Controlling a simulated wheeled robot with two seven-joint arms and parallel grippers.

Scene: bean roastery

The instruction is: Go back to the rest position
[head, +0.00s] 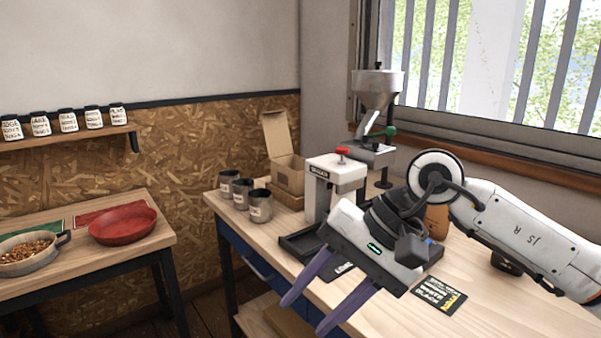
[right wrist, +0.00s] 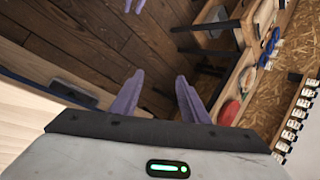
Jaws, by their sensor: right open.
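My right gripper (head: 303,316) is open, with two purple fingers apart and nothing between them. In the head view it hangs over the front edge of the right-hand workbench (head: 500,310), its fingers pointing down and to the left. In the right wrist view its fingers (right wrist: 160,78) stand over dark floorboards. Purple fingers of my left gripper (right wrist: 134,5) show at the top edge of the right wrist view, cut off, so their opening is unclear. My left gripper is not in the head view.
On the workbench are several dark cups (head: 260,205), a white press with a red knob (head: 337,180), a grinder (head: 377,95), a cardboard box (head: 287,172) and a black card (head: 438,296). A red bowl (head: 122,224) and a pan of beans (head: 30,252) stand on the left table.

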